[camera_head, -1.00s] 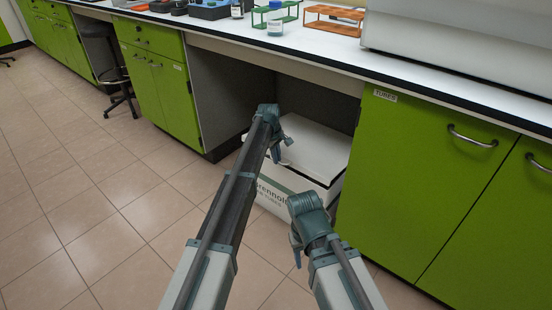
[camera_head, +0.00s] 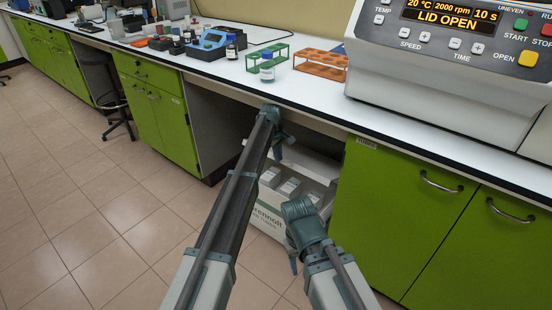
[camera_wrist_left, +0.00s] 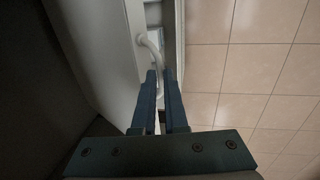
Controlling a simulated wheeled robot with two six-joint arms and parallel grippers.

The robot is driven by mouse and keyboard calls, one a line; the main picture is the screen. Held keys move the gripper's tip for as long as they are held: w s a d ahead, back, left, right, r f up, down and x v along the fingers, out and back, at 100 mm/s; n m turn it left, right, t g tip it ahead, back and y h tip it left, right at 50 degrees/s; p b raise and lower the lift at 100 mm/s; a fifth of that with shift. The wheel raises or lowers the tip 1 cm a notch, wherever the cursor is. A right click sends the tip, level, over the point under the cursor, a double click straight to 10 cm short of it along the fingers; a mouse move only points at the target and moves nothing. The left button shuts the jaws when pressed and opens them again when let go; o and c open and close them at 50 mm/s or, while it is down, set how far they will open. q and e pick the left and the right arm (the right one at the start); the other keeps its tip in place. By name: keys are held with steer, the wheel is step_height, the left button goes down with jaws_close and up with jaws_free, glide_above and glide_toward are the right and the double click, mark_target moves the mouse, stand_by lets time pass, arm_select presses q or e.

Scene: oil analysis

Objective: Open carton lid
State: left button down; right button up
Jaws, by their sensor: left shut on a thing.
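The white carton (camera_head: 263,217) stands in the open bay under the bench, with dark print on its front. Its lid (camera_wrist_left: 95,50) is raised, and several white boxes (camera_head: 290,188) show inside. In the wrist view a white curved handle (camera_wrist_left: 150,44) is at the lid's edge. My left gripper (camera_head: 282,145) is above the carton; its fingers (camera_wrist_left: 163,78) are shut on the handle. My right gripper (camera_head: 293,262) is in front of the carton, apart from the left one; its jaw gap cannot be made out.
Green cabinets (camera_head: 405,220) flank the bay. The white benchtop (camera_head: 315,95) above carries a green rack (camera_head: 281,57), an orange rack (camera_head: 320,66) and a centrifuge (camera_head: 430,85) whose display reads LID OPEN. The tiled floor (camera_head: 90,220) is clear at left.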

arm_select(q)
steer(key=shift+w+d+f, duration=0.1)
steer(key=shift+w+d, duration=0.25)
steer(key=shift+d, duration=0.1)
steer(key=c, duration=0.9)
jaws_free()
steer(key=shift+f, duration=0.1)
steer(key=shift+c, duration=0.2)
steer(key=shift+s+f, duration=0.1)
